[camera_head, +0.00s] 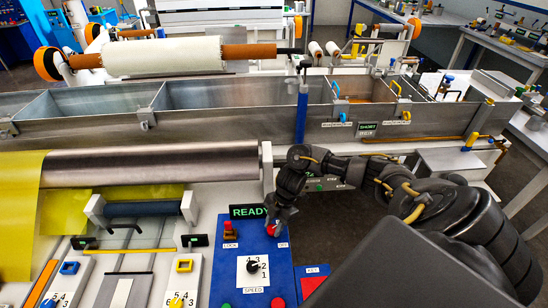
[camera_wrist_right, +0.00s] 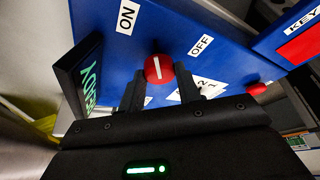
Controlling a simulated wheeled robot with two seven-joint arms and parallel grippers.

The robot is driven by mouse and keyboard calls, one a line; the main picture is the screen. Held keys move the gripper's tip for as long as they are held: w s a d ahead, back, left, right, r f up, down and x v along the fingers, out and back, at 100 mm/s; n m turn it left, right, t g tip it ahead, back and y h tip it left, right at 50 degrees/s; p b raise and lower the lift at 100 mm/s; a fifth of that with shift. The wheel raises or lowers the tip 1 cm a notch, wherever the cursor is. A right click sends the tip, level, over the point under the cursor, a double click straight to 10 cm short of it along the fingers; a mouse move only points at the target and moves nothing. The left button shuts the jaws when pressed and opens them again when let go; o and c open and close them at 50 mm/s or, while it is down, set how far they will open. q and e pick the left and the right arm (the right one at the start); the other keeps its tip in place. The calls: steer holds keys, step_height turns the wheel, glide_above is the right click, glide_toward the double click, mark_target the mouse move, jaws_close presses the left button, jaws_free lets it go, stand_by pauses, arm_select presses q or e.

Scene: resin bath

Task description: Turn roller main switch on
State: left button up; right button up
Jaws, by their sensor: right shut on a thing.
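The roller main switch is a red round knob (camera_head: 273,230) on the blue control panel (camera_head: 216,283). In the right wrist view the knob (camera_wrist_right: 159,68) carries a white mark that runs nearly up and down in the picture. The ON label (camera_wrist_right: 127,17) lies to its upper left and the OFF label (camera_wrist_right: 201,45) to its right. My right gripper (camera_head: 277,222) comes down over the switch from above and is shut on it. In the wrist view its two dark fingers (camera_wrist_right: 160,86) stand on either side of the knob. My left gripper is out of view.
A lit READY display (camera_head: 248,211) stands beside the gripper. A red LOCK knob (camera_head: 230,231) is to the left, and a speed dial (camera_head: 252,266) is just below. A red KEY plate (camera_head: 313,282) lies to the right. The metal roller (camera_head: 150,164) and resin bath (camera_head: 230,119) are behind.

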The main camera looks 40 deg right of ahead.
steer(key=shift+w+n+b, duration=0.1)
steer(key=shift+n+b, duration=0.25)
steer(key=shift+n, duration=0.35)
steer(key=shift+g, duration=0.3)
steer(key=o, duration=1)
steer(key=shift+c, duration=0.2)
steer(key=v, duration=1)
steer(key=shift+d+r+b, duration=0.2)
steer(key=shift+r+b, duration=0.15)
